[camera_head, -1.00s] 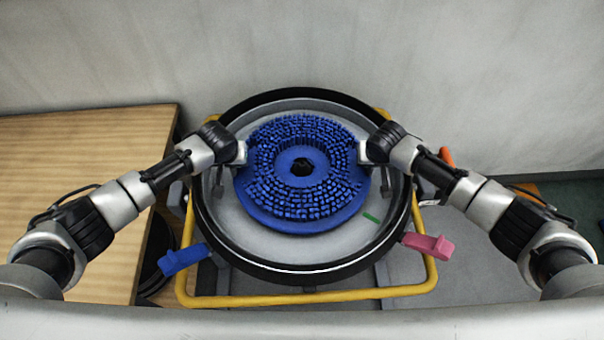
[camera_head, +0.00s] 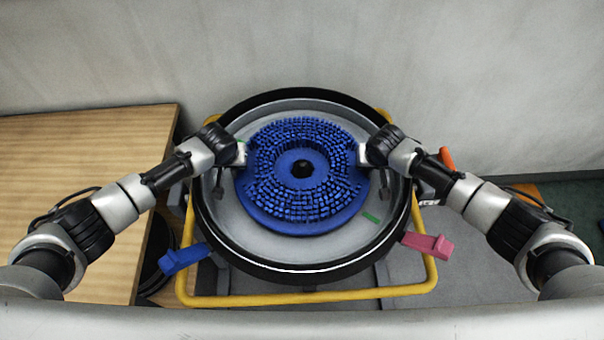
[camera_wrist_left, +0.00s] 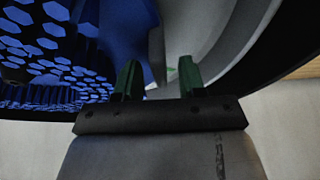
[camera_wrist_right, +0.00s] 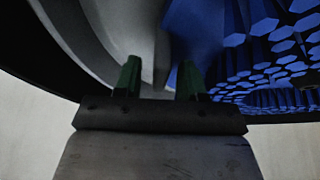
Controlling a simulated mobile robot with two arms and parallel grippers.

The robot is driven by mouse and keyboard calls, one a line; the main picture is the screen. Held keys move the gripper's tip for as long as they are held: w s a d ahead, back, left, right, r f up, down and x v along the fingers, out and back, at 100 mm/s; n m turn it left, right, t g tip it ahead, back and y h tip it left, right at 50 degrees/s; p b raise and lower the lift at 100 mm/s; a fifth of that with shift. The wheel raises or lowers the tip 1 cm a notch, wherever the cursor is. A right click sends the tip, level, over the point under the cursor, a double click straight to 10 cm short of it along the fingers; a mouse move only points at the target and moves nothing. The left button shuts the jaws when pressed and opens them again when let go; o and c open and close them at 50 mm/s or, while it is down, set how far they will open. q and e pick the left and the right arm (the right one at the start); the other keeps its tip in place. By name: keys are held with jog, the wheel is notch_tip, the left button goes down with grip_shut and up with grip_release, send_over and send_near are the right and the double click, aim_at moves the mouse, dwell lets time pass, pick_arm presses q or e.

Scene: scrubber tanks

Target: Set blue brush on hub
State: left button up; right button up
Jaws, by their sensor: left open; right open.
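The round blue brush (camera_head: 300,212) lies bristles up in the round grey pan, with a dark round opening at its centre. The hub (camera_head: 302,168) shows only as something dark in that opening; I cannot tell how it sits there. My left gripper (camera_head: 241,153) is at the brush's left edge; in the left wrist view its green fingers (camera_wrist_left: 160,78) stand apart, close to the blue rim. My right gripper (camera_head: 361,155) is at the right edge; in the right wrist view its fingers (camera_wrist_right: 159,78) also stand apart beside the blue rim. Both are open.
The pan has a high black rim (camera_head: 300,272) all round. A blue lever (camera_head: 184,259) and a pink lever (camera_head: 428,244) stick out at its front. A yellow tube frame (camera_head: 310,298) surrounds it. A wooden table (camera_head: 70,170) is at left, a wall (camera_head: 300,50) behind.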

pick_arm(q)
jog(key=v, duration=1.1)
pick_arm(e)
jog(key=v, duration=1.2)
pick_arm(q)
jog(key=shift+s, duration=0.1)
pick_arm(e)
jog(key=shift+s, duration=0.1)
